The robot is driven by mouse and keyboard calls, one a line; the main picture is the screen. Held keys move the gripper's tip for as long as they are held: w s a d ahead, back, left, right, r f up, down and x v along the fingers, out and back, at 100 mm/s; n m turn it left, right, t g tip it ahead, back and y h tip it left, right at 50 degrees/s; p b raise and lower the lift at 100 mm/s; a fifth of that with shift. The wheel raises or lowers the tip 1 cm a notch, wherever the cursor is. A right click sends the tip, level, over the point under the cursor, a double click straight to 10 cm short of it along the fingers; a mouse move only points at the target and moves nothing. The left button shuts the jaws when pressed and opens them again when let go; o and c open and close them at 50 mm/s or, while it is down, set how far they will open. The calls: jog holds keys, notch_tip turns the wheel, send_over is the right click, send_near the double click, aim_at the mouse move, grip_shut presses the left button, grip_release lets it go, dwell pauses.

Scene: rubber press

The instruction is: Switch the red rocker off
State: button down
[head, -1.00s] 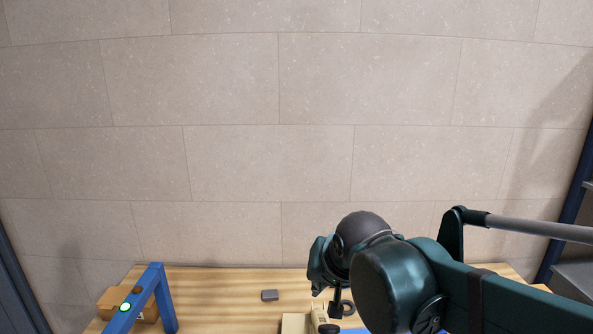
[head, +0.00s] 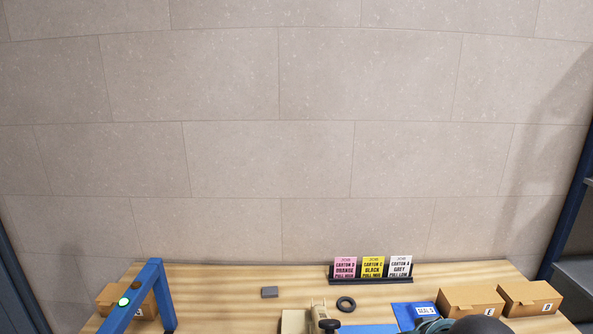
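I cannot make out a red rocker in the head view. A blue frame (head: 157,284) stands at the left of the table, with a round green light (head: 124,301) on its sloping bar. A beige device (head: 318,312) with a black knob (head: 329,325) is cut off by the bottom edge, near the middle. My gripper is not in view. Only a dark, rounded part and a teal part of my arm show at the bottom right edge.
A wooden table (head: 220,285) carries a grey block (head: 269,292), a black ring (head: 346,303), a blue sheet (head: 411,312) and a rack (head: 372,281) of pink, yellow and white cards. Cardboard cartons stand right (head: 469,299), far right (head: 528,295) and left (head: 112,294).

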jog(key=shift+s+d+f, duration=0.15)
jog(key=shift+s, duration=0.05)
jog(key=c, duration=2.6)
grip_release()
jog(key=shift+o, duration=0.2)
